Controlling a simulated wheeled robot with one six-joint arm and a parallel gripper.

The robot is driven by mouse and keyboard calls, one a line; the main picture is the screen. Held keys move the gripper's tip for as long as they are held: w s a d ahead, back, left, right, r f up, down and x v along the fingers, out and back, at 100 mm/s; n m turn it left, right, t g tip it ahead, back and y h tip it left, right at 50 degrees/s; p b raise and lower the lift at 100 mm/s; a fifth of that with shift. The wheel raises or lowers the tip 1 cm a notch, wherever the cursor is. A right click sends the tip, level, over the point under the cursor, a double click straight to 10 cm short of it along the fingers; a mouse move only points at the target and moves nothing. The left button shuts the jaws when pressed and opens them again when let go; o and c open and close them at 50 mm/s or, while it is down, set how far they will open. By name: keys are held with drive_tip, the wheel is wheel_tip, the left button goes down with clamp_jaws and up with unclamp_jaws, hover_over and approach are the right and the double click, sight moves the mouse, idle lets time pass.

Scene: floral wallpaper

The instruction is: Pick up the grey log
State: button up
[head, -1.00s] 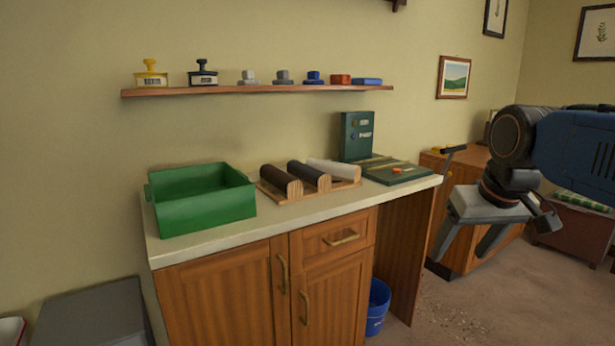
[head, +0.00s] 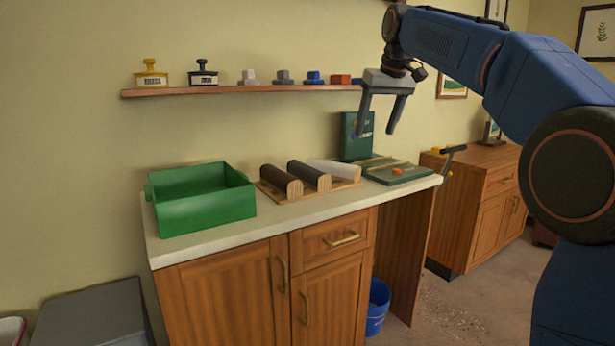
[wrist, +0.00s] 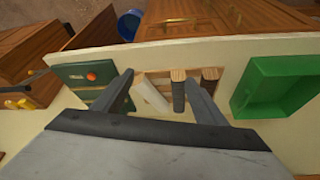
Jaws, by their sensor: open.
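The grey log (head: 308,175) is the dark middle one of three logs lying side by side in a wooden rack (head: 347,186) on the worktop. A dark brown log (head: 280,180) lies left of it and a white log (head: 335,169) right of it. My gripper (head: 377,135) is open and empty, pointing down, above and right of the logs in the head view. In the wrist view, the grey log (wrist: 178,94) shows close to the right finger of my gripper (wrist: 159,76), and the white log (wrist: 151,95) shows between the fingers.
A green open bin (head: 205,215) stands left of the rack on the worktop (head: 240,235). A dark green board with an upright panel (head: 350,140) stands on the right. A shelf (head: 260,90) with several stamps and blocks hangs on the wall behind.

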drive_tip(key=w+a+n, duration=0.1)
drive_tip(key=w+a, duration=0.7)
drive_tip(key=w, duration=0.2)
drive_tip(key=n+y, duration=0.1)
drive_tip(key=n, duration=0.1)
approach(310, 167)
drive_tip(key=shift+g, duration=0.3)
drive_tip(key=x, duration=0.5)
drive_tip(key=shift+s+a+r, duration=0.1)
drive_tip(key=shift+s+a, duration=0.05)
drive_tip(key=shift+a, duration=0.15)
drive_tip(key=shift+d+x, duration=0.15)
drive_tip(key=shift+x, duration=1.5)
drive_tip(key=shift+d+x, duration=0.1)
drive_tip(key=shift+x, duration=1.6)
drive_tip(key=shift+r, duration=0.1)
drive_tip(key=c, duration=1.4)
